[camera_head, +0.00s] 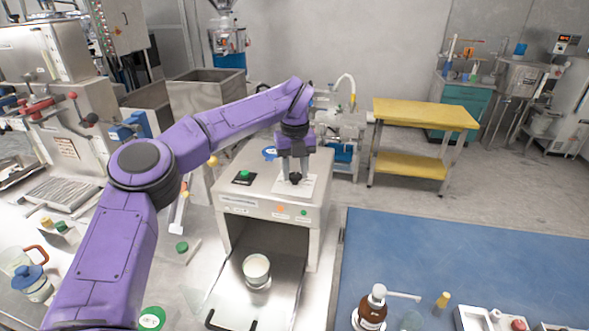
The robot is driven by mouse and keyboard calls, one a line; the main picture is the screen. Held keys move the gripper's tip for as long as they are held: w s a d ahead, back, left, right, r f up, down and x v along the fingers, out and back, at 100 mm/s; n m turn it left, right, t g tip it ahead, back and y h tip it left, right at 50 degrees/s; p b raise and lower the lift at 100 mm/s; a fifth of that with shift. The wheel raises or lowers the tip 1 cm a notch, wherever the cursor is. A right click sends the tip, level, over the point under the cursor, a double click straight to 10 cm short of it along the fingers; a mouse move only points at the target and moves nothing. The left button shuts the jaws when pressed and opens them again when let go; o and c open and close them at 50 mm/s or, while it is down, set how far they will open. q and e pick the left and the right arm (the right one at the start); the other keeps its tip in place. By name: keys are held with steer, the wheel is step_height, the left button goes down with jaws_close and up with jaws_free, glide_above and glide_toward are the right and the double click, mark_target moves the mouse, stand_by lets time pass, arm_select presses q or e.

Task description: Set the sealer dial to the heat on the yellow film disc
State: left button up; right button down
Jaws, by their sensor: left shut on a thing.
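The sealer (268,208) is a pale metal box with a green button (244,174) on its top and small coloured marks on its front. A small dark dial (295,178) stands on a white plate on the sealer's top. My left gripper (294,172) points down over this plate and is shut on the dial. The dial's setting is too small and covered to read. A blue disc (270,153) lies on the sealer's top behind the button. I cannot make out a yellow film disc. My right gripper is not in view.
A green disc with a white label (151,318) lies at the front. A brown bottle (372,305) stands on the blue mat (450,255). Much of the mat is clear.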

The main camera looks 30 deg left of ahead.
mark_target(295, 175)
arm_select(q)
steer(key=shift+f, duration=0.1)
steer(key=o, duration=1.1)
steer(key=shift+c, duration=0.2)
step_height(295, 175, up, 11)
steer(key=shift+f, duration=0.15)
